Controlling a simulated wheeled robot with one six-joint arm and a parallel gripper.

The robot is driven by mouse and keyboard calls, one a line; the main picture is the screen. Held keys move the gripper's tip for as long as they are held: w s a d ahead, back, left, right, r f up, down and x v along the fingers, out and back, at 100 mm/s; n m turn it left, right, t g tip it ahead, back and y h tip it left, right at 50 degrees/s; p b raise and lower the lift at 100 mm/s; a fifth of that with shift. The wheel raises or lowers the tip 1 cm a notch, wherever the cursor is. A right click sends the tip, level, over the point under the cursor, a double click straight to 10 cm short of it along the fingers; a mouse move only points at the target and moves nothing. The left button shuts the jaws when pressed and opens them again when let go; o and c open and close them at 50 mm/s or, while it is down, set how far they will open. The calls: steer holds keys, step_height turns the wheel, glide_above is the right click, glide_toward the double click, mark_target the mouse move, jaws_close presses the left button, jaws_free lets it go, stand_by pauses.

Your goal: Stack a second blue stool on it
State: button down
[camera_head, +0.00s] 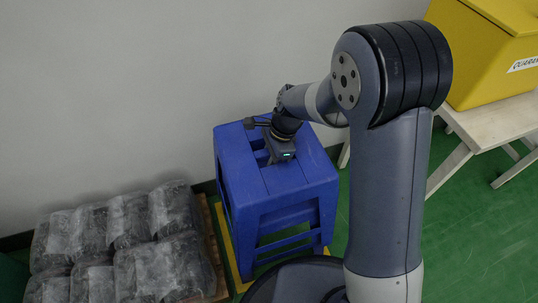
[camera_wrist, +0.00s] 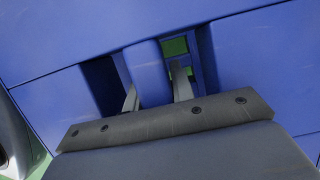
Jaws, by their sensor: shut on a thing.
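A blue plastic stool (camera_head: 300,190) stands upright beside the wall in the head view. I see only one seat top and cannot tell whether another stool sits under it. My gripper (camera_head: 278,158) points down at the middle of the seat. In the wrist view the blue seat (camera_wrist: 250,50) fills most of the picture, with two slots and a narrow bar between them. My gripper's two fingers (camera_wrist: 156,90) go into the slots, one on each side of the bar, and are shut on it. The fingertips are partly hidden in the slots.
Several grey plastic-wrapped bags (camera_head: 120,240) lie on a wooden pallet (camera_head: 213,240) at the left. A yellow bin (camera_head: 485,50) stands on a pale table (camera_head: 490,122) at the right. A yellow floor line (camera_head: 233,262) runs by the stool. Green floor (camera_head: 480,220) is clear at the lower right.

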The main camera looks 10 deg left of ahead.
steer(key=shift+f+b, duration=2.55)
steer(key=shift+f, duration=2.1)
steer(key=c, duration=1.1)
jaws_free()
steer(key=shift+s+f, duration=0.1)
steer(key=p+v, duration=0.4)
steer(key=v, duration=0.7)
steer(key=b+x, duration=0.4)
steer(key=x, duration=0.7)
steer(key=shift+f, duration=0.3)
step_height(320, 180, up, 2)
steer(key=shift+r+p, duration=0.1)
steer(key=shift+p, duration=0.4)
steer(key=shift+r, duration=0.45)
